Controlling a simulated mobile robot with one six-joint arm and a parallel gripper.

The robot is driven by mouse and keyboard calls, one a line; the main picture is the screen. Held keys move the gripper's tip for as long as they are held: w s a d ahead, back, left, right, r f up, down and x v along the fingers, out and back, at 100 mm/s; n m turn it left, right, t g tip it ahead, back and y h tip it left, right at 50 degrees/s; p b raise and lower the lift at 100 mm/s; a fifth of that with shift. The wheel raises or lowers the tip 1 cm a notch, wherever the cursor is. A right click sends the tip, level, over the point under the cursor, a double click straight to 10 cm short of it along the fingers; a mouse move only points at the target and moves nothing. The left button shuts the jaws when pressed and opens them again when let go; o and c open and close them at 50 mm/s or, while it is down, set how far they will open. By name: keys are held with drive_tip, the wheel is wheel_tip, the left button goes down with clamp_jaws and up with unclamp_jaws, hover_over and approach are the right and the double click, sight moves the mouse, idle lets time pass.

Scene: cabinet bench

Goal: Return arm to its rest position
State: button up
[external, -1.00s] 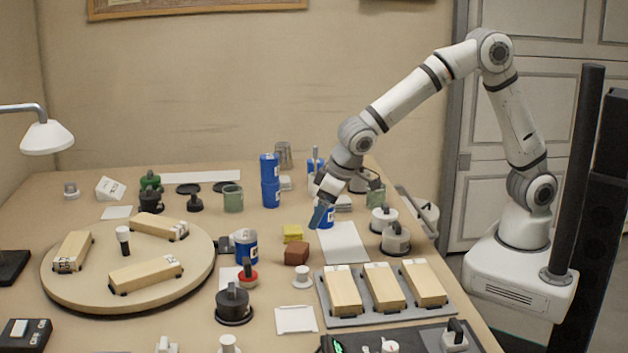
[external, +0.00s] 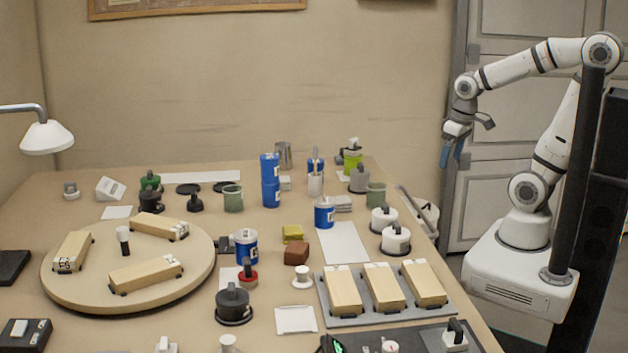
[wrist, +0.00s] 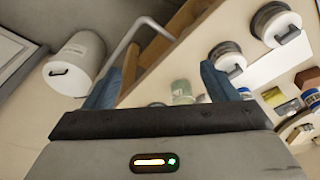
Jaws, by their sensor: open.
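My gripper (external: 451,155) hangs with its blue fingers pointing down, off the right side of the bench and in front of the grey cabinet doors. It is open and empty, touching nothing. The blue can (external: 324,213) stands upright on the bench, well away from my gripper.
The bench (external: 270,335) is crowded with cans, knobbed weights and wooden blocks on a round board (external: 75,290) and a grey tray (external: 390,314). A white bin (wrist: 75,62) and a rail (external: 415,210) are beside the bench's right edge. Air around my gripper is clear.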

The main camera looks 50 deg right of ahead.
wheel_tip(320, 180, up, 30)
drive_tip(key=s+t+p, duration=0.1)
drive_tip(key=t+p, duration=0.1)
drive_tip(key=p, duration=2.4)
wheel_tip(320, 180, down, 5)
drive_tip(key=b, duration=0.4)
drive_tip(key=shift+r, duration=0.15)
